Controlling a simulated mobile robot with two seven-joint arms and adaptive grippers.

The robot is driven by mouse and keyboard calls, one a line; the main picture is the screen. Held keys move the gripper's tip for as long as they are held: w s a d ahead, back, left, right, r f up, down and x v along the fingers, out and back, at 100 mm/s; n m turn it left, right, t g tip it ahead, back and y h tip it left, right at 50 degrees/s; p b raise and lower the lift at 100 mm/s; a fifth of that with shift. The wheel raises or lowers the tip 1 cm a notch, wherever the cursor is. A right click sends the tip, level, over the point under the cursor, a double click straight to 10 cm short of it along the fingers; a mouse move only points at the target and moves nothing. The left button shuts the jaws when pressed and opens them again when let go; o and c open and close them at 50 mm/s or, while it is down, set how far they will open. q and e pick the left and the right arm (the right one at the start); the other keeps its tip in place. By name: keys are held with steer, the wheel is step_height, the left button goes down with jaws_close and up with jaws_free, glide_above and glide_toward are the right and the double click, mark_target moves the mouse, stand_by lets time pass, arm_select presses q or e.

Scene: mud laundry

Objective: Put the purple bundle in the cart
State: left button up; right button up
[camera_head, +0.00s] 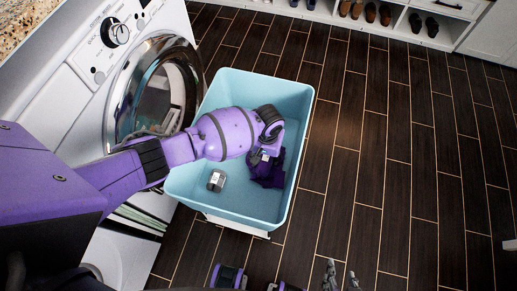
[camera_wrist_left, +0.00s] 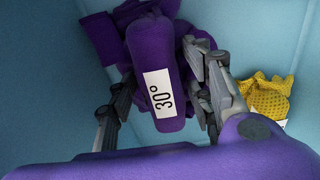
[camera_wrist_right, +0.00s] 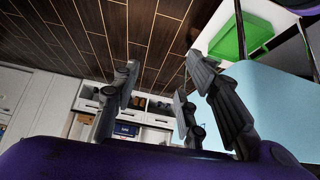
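The purple bundle (camera_wrist_left: 157,55) is a roll with a white "30°" label, inside the light blue cart (camera_head: 300,110). In the head view dark purple cloth (camera_head: 268,170) shows low inside the cart, partly behind my arm. My left gripper (camera_head: 268,148) reaches down into the cart. In the left wrist view its fingers (camera_wrist_left: 162,75) stand apart on either side of the bundle; whether they press on it is unclear. My right gripper (camera_head: 340,278) is outside the cart, at the bottom of the head view. In the right wrist view its fingers (camera_wrist_right: 155,90) are apart and empty.
A small grey item (camera_head: 217,180) with a pale label is in the cart. A yellow bundle (camera_wrist_left: 268,98) lies beside the purple one. A white washing machine (camera_head: 90,60) with a round door (camera_head: 155,90) stands left of the cart. Dark plank floor (camera_head: 400,170) is clear to the right.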

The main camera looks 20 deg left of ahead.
arm_select(q)
steer(key=shift+o, duration=0.4)
steer(key=shift+w+r, duration=0.1)
steer(key=shift+r, duration=0.3)
step_height(320, 180, up, 12)
steer(key=p, duration=0.3)
steer(key=shift+f, duration=0.2)
steer(key=shift+s, duration=0.2)
